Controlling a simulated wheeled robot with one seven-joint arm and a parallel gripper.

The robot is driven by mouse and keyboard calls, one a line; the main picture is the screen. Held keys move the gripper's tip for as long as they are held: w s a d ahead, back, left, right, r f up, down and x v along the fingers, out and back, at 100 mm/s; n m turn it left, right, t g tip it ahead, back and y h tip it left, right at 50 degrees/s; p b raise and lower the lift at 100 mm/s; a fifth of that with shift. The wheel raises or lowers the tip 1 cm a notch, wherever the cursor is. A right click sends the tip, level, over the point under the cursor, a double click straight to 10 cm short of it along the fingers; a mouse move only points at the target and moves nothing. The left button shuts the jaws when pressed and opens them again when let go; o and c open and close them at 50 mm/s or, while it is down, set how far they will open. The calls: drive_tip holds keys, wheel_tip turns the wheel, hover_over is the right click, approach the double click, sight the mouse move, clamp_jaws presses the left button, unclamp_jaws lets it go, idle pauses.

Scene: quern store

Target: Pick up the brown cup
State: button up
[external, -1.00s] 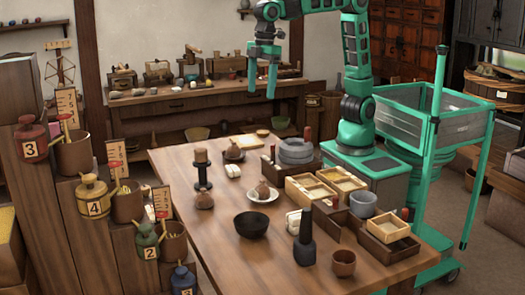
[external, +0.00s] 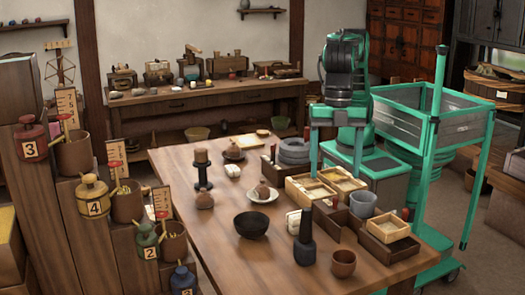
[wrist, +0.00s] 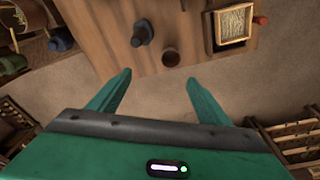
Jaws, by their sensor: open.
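The brown cup (external: 343,263) stands upright near the front right edge of the wooden table, beside the dark bottle-shaped object (external: 305,240). In the wrist view the cup (wrist: 171,57) shows small, just beyond and between my fingertips. My gripper (external: 336,168) is open and empty, its two green fingers pointing down. In the external view it appears over the far right part of the table, behind the cup and apart from it. In the wrist view my gripper (wrist: 158,78) has its fingers spread, with floor visible between them.
A black bowl (external: 251,225) stands left of the bottle-shaped object. Wooden trays (external: 388,228), a grey cup (external: 363,203) and grey stone rings (external: 295,149) crowd the table's right side. Stepped shelves with jars (external: 93,195) stand at left. The table's front left is clear.

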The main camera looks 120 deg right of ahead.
drive_tip(key=n, duration=0.1)
hover_over(344, 262)
drive_tip(key=w, duration=0.1)
drive_tip(key=f, duration=1)
drive_tip(key=a+f, duration=0.1)
drive_tip(key=f, duration=0.6)
drive_tip(key=a+f, duration=0.1)
drive_tip(key=f, duration=0.7)
drive_tip(key=shift+w+f, duration=0.35)
drive_tip(key=shift+w, duration=0.05)
drive_tip(key=c, duration=1.1)
